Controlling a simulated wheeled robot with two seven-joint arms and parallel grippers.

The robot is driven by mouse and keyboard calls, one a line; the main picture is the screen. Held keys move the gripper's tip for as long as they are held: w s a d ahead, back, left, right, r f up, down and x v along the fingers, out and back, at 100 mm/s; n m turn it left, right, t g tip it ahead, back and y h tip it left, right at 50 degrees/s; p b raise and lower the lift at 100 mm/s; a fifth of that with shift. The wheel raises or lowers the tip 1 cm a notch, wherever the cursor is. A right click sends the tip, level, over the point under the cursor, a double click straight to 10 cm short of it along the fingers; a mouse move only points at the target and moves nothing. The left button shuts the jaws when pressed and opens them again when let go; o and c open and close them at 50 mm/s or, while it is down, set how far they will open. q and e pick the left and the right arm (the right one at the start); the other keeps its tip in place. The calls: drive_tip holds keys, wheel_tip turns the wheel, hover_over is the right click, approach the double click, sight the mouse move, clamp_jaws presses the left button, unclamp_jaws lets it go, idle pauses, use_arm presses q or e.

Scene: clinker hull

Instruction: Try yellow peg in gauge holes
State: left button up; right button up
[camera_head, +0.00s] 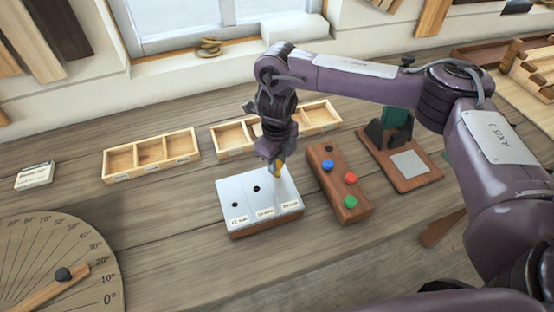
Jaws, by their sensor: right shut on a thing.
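My right gripper (276,162) points down over the far right part of the gauge block and is shut on the yellow peg (281,169), of which only a small part shows. The gauge block (245,209) has a pale metal top, a wooden base and labels along its front edge. Two dark holes show, one at the left (235,204) and one in the middle (257,188). The area at the right is covered by my gripper and the peg. I cannot tell whether the peg's tip is in a hole or above it. My left gripper is not in view.
Divided trays (152,154) lie behind. A stand with a pale plate (408,164) is further right. An angle dial (45,265) lies front left. Bare bench lies between.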

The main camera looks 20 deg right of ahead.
drive_tip(key=shift+r+p, duration=1.75)
drive_tip(key=shift+r, duration=0.35)
